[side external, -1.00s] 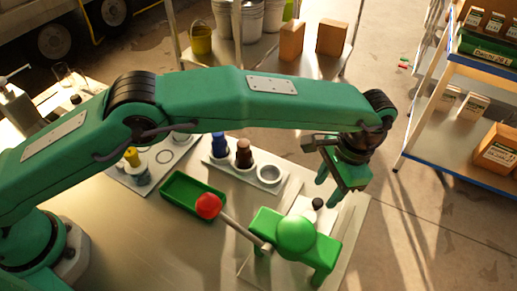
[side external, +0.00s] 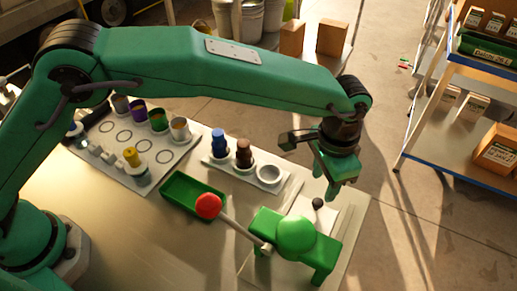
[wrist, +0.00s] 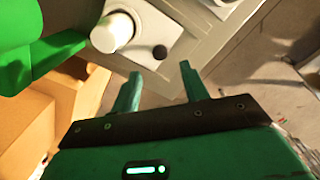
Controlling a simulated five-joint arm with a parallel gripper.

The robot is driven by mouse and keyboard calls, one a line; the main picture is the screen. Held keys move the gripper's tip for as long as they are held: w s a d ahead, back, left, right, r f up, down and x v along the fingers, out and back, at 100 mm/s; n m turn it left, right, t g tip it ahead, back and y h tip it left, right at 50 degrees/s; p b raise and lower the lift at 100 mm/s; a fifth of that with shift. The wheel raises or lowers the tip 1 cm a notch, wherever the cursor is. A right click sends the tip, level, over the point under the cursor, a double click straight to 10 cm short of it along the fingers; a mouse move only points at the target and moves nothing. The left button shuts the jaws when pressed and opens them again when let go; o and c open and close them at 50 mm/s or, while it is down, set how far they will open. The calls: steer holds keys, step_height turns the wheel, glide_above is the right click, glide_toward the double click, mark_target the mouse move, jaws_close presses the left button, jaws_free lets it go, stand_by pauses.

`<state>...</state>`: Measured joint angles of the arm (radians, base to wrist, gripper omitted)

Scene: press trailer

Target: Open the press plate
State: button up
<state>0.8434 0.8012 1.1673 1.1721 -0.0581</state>
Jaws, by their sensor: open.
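The press is a green body with a rounded dome (side external: 296,235) at the front right of the table. A grey lever with a red ball (side external: 208,206) sticks out from it to the upper left. A black knob (side external: 318,203) stands on a pale plate beside the press's far side. In the wrist view the black knob (wrist: 160,52) lies just beyond my fingertips, beside a white cylinder (wrist: 112,32); the green press fills the upper left. My gripper (side external: 324,182) is open and empty, just above the knob; it also shows in the wrist view (wrist: 160,78).
A green tray (side external: 178,190) lies under the red ball. A rack with coloured pots (side external: 150,150) is further left. A shelf cart (side external: 440,110) stands off the table to the right.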

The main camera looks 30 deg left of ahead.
mark_target(318, 201)
steer(key=shift+f, duration=3.35)
jaws_close()
